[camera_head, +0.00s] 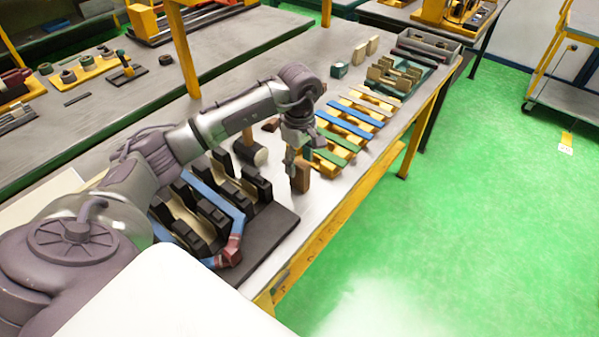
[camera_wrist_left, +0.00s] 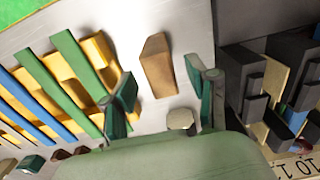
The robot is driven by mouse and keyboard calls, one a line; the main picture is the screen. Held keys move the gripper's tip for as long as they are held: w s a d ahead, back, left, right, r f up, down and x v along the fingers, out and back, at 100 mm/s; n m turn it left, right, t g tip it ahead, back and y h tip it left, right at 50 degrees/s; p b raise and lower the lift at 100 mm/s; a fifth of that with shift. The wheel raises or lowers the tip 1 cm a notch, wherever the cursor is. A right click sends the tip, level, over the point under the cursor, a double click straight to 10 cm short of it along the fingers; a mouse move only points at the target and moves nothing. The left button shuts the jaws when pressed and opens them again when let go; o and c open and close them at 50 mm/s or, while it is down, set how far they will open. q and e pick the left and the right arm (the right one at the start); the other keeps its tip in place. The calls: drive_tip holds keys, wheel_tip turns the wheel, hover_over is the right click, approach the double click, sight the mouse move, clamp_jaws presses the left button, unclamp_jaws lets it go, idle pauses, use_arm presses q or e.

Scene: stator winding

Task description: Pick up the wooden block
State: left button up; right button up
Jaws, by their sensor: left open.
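The wooden block (camera_head: 301,177) is brown and stands on the grey table near its front edge, in the head view. In the left wrist view, the wooden block (camera_wrist_left: 158,66) shows between and beyond my two fingertips. My left gripper (camera_head: 297,148) is open and empty, pointing down just above the block. Its green-grey fingers (camera_wrist_left: 160,82) are spread apart in the wrist view, with the block in the gap's line. I cannot tell the exact height left. The upper part of the block is partly hidden by the fingers in the head view.
A rack of slats with green and blue bars (camera_head: 345,128) lies right of the block. A black fixture base (camera_head: 275,232) with upright blocks and a blue-red piece stands to the left. A mallet (camera_head: 250,150) lies behind the gripper. Open floor is in front.

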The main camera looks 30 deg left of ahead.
sight(300, 176)
use_arm(q)
drive_tip(key=shift+s+d+f+p, duration=0.1)
drive_tip(key=shift+f+p, duration=0.35)
drive_tip(key=shift+f, duration=0.15)
wheel_tip(300, 176, down, 4)
drive_tip(key=shift+r+p, duration=0.25)
drive_tip(key=shift+p, duration=0.4)
drive_tip(key=shift+f, duration=0.3)
drive_tip(key=c, duration=0.9)
clamp_jaws()
